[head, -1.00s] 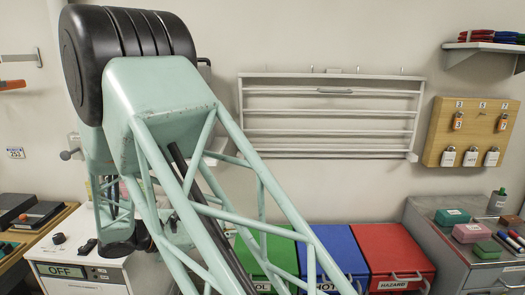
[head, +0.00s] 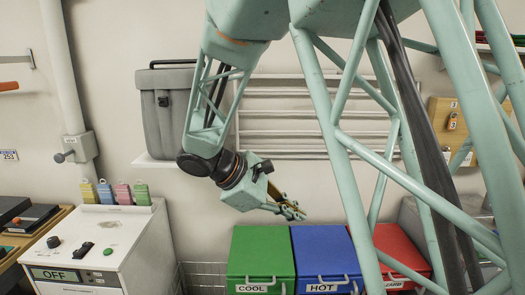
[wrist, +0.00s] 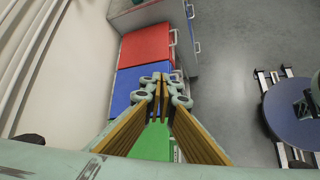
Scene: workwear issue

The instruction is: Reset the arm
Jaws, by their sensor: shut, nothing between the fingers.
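My gripper (head: 292,211) is at the middle of the head view, in the air in front of the wall and above the green and blue bins. It is shut and holds nothing. In the wrist view my gripper (wrist: 163,78) shows its brown-padded fingers brought together at the tips, over the bins below. My pale green lattice arm covers much of the right half of the head view and hides parts of the rack and wall board.
Below stand a green COOL bin (head: 260,254), a blue HOT bin (head: 322,254) and a partly hidden red bin (head: 400,250). A white cabinet marked OFF (head: 100,245) is at left. A grey lidded container (head: 168,112) sits on a wall shelf.

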